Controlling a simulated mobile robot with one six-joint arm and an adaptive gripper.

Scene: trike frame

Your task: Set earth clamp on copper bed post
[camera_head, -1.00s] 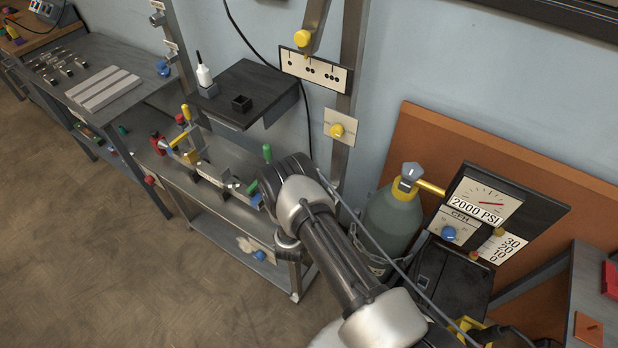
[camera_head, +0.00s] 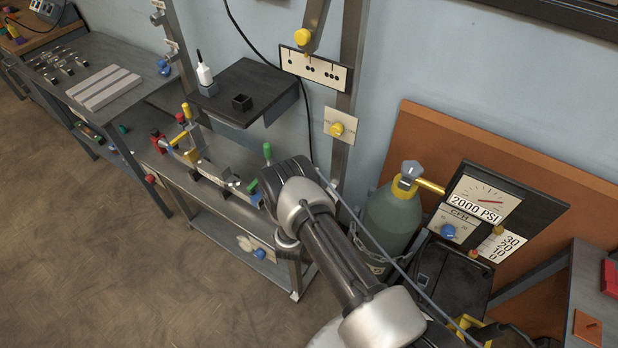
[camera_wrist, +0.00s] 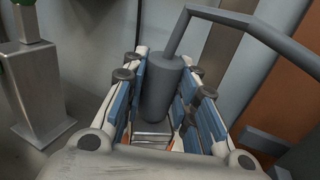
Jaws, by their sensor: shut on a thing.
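My gripper (camera_wrist: 165,95) has its blue-padded fingers on both sides of a dark grey cylinder with a bent grey cable (camera_wrist: 222,14). This looks like the earth clamp (camera_wrist: 163,88); its lower end is partly hidden between the fingers. In the head view my wrist is over the right end of the welding bench (camera_head: 222,208), and it hides the fingers and the clamp. I cannot make out a copper bed post in either view.
A fixture with red and yellow handles (camera_head: 180,140) is on the bench's left part. A black shelf (camera_head: 250,88) with a white bottle is behind. A grey-green gas cylinder (camera_head: 392,222) and a gauge panel (camera_head: 485,203) stand right of my arm. Open floor lies at left.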

